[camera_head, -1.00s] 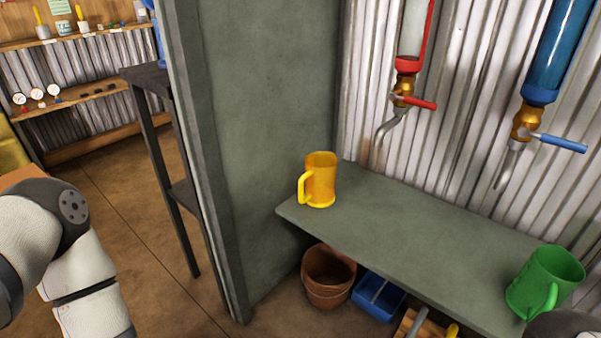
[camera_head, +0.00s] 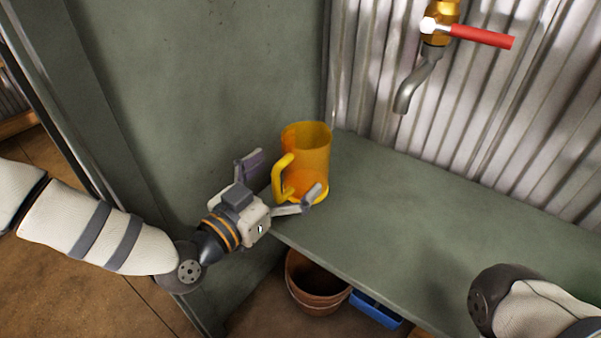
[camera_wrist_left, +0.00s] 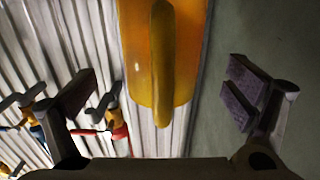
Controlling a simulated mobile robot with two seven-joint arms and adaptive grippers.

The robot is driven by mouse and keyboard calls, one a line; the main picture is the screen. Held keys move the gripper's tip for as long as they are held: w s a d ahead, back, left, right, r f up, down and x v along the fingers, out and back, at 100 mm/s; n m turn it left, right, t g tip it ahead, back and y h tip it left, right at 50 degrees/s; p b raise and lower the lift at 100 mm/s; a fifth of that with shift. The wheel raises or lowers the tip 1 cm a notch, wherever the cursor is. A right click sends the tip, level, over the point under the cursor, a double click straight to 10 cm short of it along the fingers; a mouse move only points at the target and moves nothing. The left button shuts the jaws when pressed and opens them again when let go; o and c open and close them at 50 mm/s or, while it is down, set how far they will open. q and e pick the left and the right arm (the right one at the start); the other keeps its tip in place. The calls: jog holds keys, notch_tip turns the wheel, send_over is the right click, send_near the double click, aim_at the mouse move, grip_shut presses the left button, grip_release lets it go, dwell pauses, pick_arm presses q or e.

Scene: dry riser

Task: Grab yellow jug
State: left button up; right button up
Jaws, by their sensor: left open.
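The yellow jug (camera_head: 308,150) stands upright at the left end of the green shelf (camera_head: 420,240), with its handle (camera_head: 281,178) facing my left gripper. My left gripper (camera_head: 283,180) is open, with its fingers spread to either side of the handle and close to the jug's lower part. In the left wrist view the jug (camera_wrist_left: 185,60) fills the upper middle, its handle pointing at the camera between the open fingers (camera_wrist_left: 160,105). Gaps show between the fingers and the jug there. My right arm shows at the lower right of the head view, but its gripper is outside the frame.
A grey-green wall panel (camera_head: 200,90) stands close on the left of the jug. A tap (camera_head: 425,70) with a red lever (camera_head: 482,37) hangs above the shelf on the corrugated wall. A terracotta pot (camera_head: 315,285) and a blue tray (camera_head: 376,308) sit below the shelf.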

aim_at(291, 165)
pick_arm(q)
jog(key=x, duration=0.4)
jog(key=shift+w+a+r+b, duration=0.1)
jog(key=shift+r+b, duration=0.3)
jog(key=c, duration=1.3)
